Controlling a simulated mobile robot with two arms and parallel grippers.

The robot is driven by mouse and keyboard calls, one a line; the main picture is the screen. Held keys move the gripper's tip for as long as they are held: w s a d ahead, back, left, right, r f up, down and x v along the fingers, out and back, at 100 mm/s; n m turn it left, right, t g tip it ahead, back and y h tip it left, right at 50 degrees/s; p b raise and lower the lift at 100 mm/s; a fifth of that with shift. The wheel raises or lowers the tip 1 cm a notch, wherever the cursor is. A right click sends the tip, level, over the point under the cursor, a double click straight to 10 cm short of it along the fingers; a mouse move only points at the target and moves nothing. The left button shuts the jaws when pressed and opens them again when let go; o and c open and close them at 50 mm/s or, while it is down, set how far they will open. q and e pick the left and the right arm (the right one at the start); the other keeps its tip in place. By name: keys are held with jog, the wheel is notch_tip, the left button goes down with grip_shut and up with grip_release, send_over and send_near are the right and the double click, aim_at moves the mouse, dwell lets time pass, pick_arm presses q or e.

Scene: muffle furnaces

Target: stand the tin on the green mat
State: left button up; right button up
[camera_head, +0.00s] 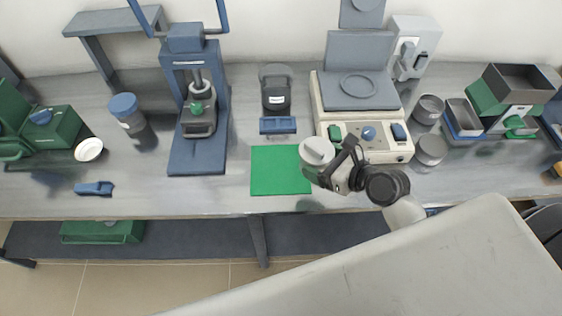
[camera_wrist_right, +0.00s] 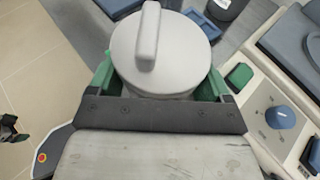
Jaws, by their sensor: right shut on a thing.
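The tin (camera_head: 317,150) is a pale grey round can with a lid and a bar handle on top. My right gripper (camera_head: 320,172) is shut on it, and the tin looks upright. In the right wrist view the tin (camera_wrist_right: 165,45) sits between the green fingers of the gripper (camera_wrist_right: 160,85). The green mat (camera_head: 278,172) lies flat and bare on the bench. The tin overlaps the mat's upper right corner in the head view; its height above the bench is hard to tell. My left gripper is not in view.
A cream balance-like device (camera_head: 363,125) with knobs stands just right of the tin. A blue press (camera_head: 195,115) stands left of the mat. A dark device with a blue tray (camera_head: 277,125) is behind it. Grey jars (camera_head: 431,150) stand at right. The bench's front edge is close below the mat.

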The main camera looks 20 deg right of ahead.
jog(key=shift+w+a+f, duration=0.4)
jog(key=shift+w+f, duration=0.3)
jog(key=shift+w, duration=0.05)
jog(key=x, duration=0.3)
jog(key=f+x, duration=0.1)
jog(key=x, duration=0.5)
jog(key=shift+a+f, duration=0.25)
jog(key=shift+f, duration=0.05)
jog(key=shift+w+a+f, duration=0.2)
jog(key=shift+w, duration=0.05)
jog(key=shift+w+a+f, duration=0.1)
jog(key=shift+f, duration=0.1)
jog(key=shift+f+b, duration=0.65)
jog(key=shift+f, duration=1.25)
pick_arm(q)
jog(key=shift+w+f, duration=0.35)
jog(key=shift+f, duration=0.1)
